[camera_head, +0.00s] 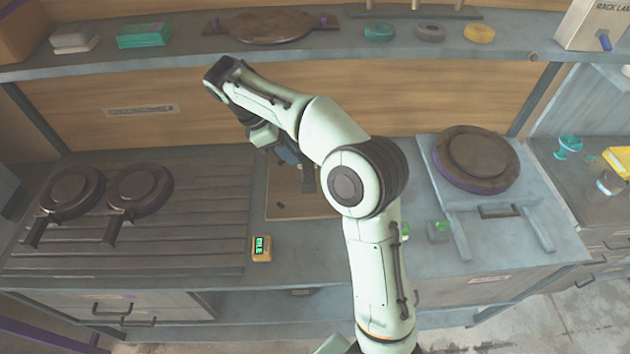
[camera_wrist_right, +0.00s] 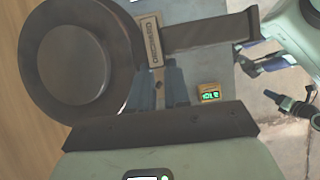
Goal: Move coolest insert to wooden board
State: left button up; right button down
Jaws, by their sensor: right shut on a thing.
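My right gripper (camera_wrist_right: 165,88) is shut on a dark round insert (camera_wrist_right: 78,60) near the root of its long handle (camera_wrist_right: 210,34), which has a small tag. In the head view my right gripper (camera_head: 290,156) hangs above the wooden board (camera_head: 290,208), and my arm hides most of the held insert. Two other dark round inserts, a left one (camera_head: 70,188) and a right one (camera_head: 140,188), lie on the slatted rack at left, handles toward the front. What looks like my left gripper (camera_wrist_right: 258,66) shows at the right of the wrist view, its jaw state unclear.
A small orange device with a green display (camera_head: 261,247) stands at the board's front left; its reading is too small to trust. A press with a round dark plate (camera_head: 474,158) stands at right. A shelf (camera_head: 180,55) with several items runs along the back.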

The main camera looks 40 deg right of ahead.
jog(key=b, duration=0.3)
send_over(296, 217)
notch_tip(296, 217, down, 13)
pick_arm(q)
jog(key=s+f, duration=0.5)
jog(key=shift+d+g+b, duration=0.15)
jog(key=shift+g+b, duration=0.15)
jog(key=shift+b, duration=0.05)
pick_arm(e)
jog(key=shift+d+f, duration=0.15)
jog(key=shift+f, duration=3.4)
jog(key=c, duration=1.1)
grip_release()
pick_arm(q)
jog(key=shift+s, duration=0.1)
jog(key=w+r+p, duration=0.1)
jog(key=r, duration=0.1)
jog(key=w+r+p, duration=0.1)
jog(key=w, duration=0.1)
jog(key=shift+w+r+p, duration=0.2)
jog(key=shift+r+p, duration=0.15)
pick_arm(e)
jog(key=v, duration=1.2)
